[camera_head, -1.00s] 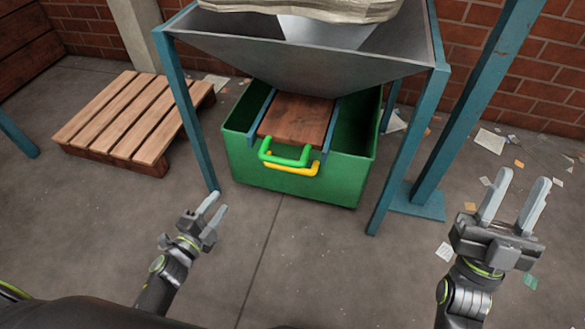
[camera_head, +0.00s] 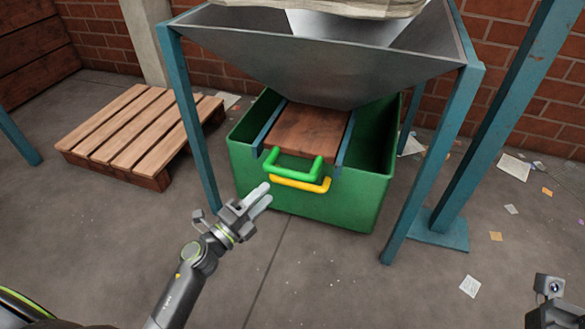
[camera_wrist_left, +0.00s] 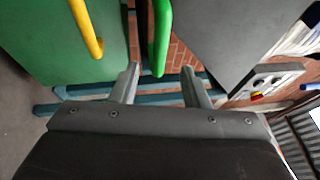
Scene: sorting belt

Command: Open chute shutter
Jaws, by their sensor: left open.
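The chute shutter, a brown wooden board (camera_head: 308,130), sits between blue rails under the grey metal hopper (camera_head: 310,55). A green handle (camera_head: 293,168) is at its front end, just above a yellow handle (camera_head: 303,184) on the front side of the green bin. My left gripper (camera_head: 264,195) is open and empty, below and left of the handles in the head view. In the left wrist view the green handle (camera_wrist_left: 160,42) lies ahead, in line with the gap between the fingers (camera_wrist_left: 158,76); the yellow handle (camera_wrist_left: 88,30) is left of it. Only part of my right wrist (camera_head: 552,300) shows; its fingers are hidden.
The green bin (camera_head: 350,205) stands under the hopper between blue legs (camera_head: 430,165). A wooden pallet (camera_head: 135,130) lies on the floor at left. Paper scraps (camera_head: 470,286) lie at right. The floor in front of the bin is clear.

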